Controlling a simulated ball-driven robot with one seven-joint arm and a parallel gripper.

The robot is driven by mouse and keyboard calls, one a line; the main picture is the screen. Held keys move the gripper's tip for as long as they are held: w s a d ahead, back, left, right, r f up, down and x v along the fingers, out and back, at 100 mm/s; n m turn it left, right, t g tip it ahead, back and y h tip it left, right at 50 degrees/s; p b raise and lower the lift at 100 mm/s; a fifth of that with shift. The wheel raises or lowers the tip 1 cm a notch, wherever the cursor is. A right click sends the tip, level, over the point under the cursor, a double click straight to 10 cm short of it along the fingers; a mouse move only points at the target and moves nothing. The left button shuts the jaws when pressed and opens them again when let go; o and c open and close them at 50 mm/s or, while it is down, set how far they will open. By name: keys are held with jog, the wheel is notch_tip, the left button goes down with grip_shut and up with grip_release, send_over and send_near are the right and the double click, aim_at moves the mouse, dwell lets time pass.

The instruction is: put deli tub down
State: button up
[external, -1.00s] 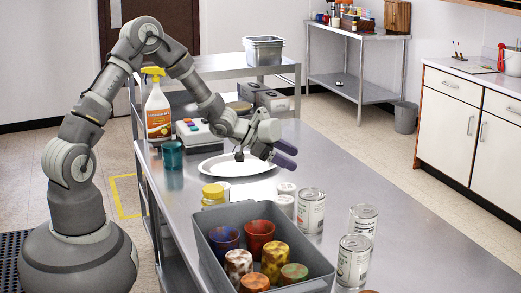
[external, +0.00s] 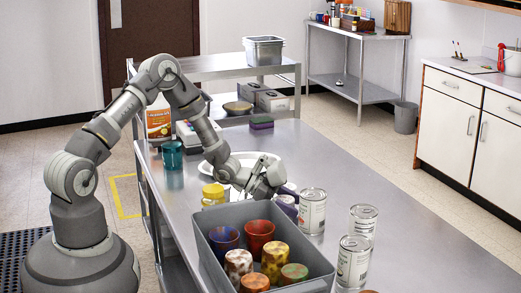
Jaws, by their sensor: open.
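My gripper (external: 286,196) is low over the steel counter, between the grey bin and the upright cans. Its dark purple fingers are open. They are at a small pale tub, which I take for the deli tub (external: 287,211). The tub stands behind the bin's far right corner, beside the nearest can. The fingers and bin hide much of it, and I cannot tell whether they touch it.
The grey bin (external: 213,263) in front holds several coloured cups. Silver cans (external: 312,212) stand to the right. The counter's far right is clear.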

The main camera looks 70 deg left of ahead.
jog(key=shift+r, duration=0.1)
jog(key=c, duration=0.9)
